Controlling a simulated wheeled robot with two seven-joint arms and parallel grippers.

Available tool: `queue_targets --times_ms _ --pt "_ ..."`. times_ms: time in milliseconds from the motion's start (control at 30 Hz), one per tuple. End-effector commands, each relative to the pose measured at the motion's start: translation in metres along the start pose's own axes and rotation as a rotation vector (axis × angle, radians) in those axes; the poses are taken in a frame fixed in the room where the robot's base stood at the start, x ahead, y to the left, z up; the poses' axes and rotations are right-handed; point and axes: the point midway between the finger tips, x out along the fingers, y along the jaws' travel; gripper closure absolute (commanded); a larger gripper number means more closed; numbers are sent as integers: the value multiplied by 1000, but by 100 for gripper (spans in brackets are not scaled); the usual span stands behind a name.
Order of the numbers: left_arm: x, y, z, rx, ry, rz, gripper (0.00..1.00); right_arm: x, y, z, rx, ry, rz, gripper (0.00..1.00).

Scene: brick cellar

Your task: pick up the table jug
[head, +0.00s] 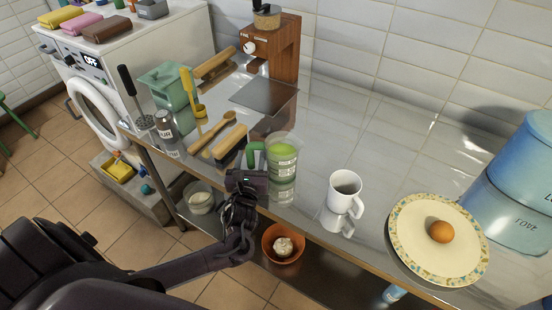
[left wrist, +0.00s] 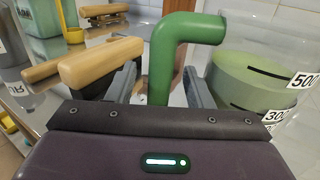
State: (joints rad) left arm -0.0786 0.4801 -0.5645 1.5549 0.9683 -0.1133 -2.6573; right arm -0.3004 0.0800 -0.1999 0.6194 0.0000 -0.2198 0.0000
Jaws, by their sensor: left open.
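The table jug (head: 282,158) stands upright on the steel counter. It is clear with light green contents, measure labels and a dark green handle (head: 256,153) on its left side. My left gripper (head: 247,174) is open at the counter's front edge, close to the handle. In the left wrist view the handle (left wrist: 162,68) shows between the two open fingers, and the jug body (left wrist: 255,75) is just right of them. I cannot tell whether a finger touches the handle. The handle's lower end is hidden by my gripper. My right gripper is not in view.
A wooden-handled brush (head: 230,143) lies close left of the jug, beside a wooden spoon (head: 210,133). A white mug (head: 342,190) stands to the right, then a plate (head: 410,245) with an egg. An orange bowl (head: 270,240) sits on the lower shelf.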

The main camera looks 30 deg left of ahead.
Motion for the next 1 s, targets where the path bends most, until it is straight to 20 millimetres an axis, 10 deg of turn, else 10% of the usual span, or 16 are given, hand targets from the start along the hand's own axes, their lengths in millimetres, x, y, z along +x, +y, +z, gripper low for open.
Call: queue_targets --times_ms 400,767,1000 --pt "21 0 0 -1 1 -1 53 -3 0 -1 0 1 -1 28" --pt "21 0 0 0 1 -1 99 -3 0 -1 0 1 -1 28" --pt "21 0 2 -4 -3 -1 100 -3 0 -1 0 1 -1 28"
